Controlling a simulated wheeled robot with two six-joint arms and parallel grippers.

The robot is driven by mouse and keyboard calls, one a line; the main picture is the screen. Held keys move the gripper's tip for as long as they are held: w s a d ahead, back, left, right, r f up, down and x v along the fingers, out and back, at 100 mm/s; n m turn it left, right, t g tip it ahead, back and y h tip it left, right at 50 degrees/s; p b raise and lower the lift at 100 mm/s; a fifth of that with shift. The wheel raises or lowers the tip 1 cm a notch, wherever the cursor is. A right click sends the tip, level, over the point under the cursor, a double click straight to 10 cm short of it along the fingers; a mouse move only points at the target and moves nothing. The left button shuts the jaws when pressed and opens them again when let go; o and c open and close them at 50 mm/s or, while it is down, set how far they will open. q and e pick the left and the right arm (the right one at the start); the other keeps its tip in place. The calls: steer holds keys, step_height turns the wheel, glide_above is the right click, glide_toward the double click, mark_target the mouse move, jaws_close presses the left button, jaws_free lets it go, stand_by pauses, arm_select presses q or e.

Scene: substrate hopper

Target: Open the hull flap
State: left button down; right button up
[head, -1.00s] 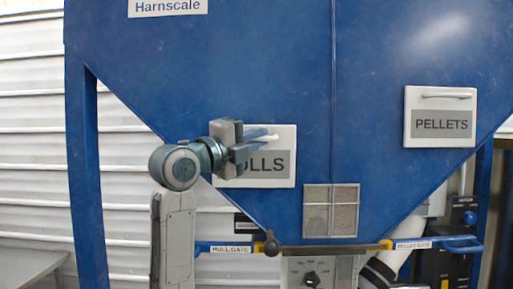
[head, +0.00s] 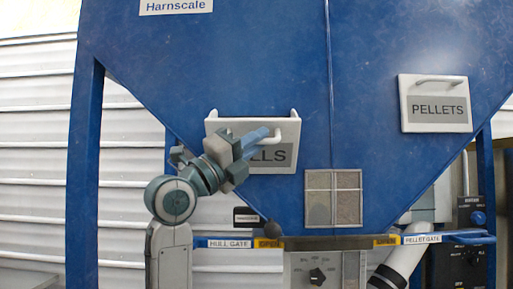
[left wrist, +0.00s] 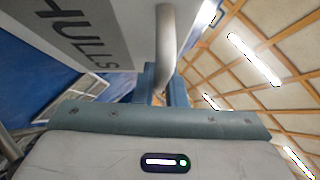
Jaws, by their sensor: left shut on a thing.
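The hull flap (head: 280,158), a white panel with a grey label ending in "LLS", is on the left slope of the blue hopper. Its top edge leans out from the hopper and two side pieces show behind it. My left gripper (head: 257,137) is shut on the flap's white handle (head: 290,131) and covers the left part of the label. In the left wrist view the fingers (left wrist: 160,85) close around the handle (left wrist: 166,40), and the flap (left wrist: 100,30) with the word HULLS is beside it. My right gripper is not in view.
The pellets flap (head: 435,104) is closed on the right slope. Below are a mesh window (head: 333,198), the hull gate bar (head: 228,243), the pellet gate handle (head: 465,238) and a dial panel (head: 315,272). A blue post (head: 84,170) stands left of my arm.

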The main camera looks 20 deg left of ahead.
arm_select(q)
steer(key=shift+f, duration=0.15)
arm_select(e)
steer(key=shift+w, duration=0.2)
arm_select(q)
steer(key=c, duration=1.5)
jaws_free()
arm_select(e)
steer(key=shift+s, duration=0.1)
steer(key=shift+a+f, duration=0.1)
